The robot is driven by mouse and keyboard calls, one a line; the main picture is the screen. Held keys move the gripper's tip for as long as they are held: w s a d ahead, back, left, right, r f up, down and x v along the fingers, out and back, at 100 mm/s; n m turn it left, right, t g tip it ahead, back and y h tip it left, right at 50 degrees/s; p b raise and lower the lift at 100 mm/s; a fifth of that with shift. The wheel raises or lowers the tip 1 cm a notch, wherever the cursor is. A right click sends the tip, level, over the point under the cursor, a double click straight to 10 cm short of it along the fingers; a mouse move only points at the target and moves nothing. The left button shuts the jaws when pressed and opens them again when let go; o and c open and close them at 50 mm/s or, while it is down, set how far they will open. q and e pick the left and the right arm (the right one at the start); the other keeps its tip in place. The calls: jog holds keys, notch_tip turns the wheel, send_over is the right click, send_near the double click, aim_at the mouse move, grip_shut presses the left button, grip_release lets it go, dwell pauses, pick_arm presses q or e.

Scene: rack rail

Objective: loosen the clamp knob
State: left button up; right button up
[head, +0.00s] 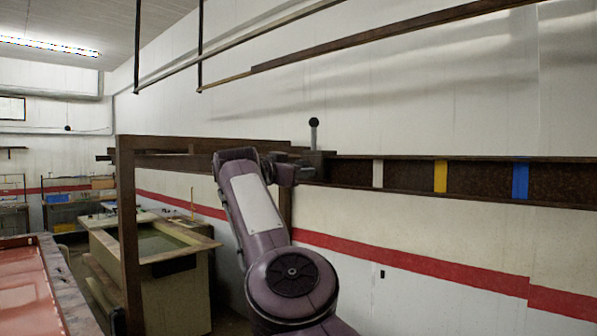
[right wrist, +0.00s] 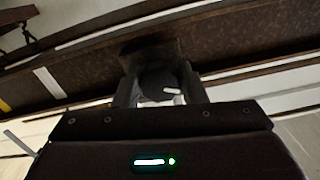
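The clamp (head: 318,157) is a dark block on the brown rail, with an upright grey rod and dark ball (head: 314,122) on top. Its dark round clamp knob (right wrist: 158,80) shows in the right wrist view, between my fingers. My right gripper (head: 292,172) is at the near face of the clamp. In the right wrist view my right gripper (right wrist: 160,92) has a finger on each side of the knob, and both appear to touch it. The knob is hidden behind the gripper in the head view. My left gripper is out of view.
The long rail (head: 480,180) runs along the white wall, with white (head: 378,174), yellow (head: 440,176) and blue (head: 520,181) bands right of the clamp. A brown post (head: 128,230) and a tank (head: 160,265) stand to the left. An orange-red surface (head: 25,290) is at lower left.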

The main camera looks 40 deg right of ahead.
jog(key=o, duration=0.4)
jog(key=shift+d, duration=0.1)
jog(key=a+b, duration=0.3)
jog(key=a, duration=0.5)
jog(key=shift+s, duration=0.35)
jog(key=shift+d, duration=0.2)
jog(key=shift+a, duration=0.1)
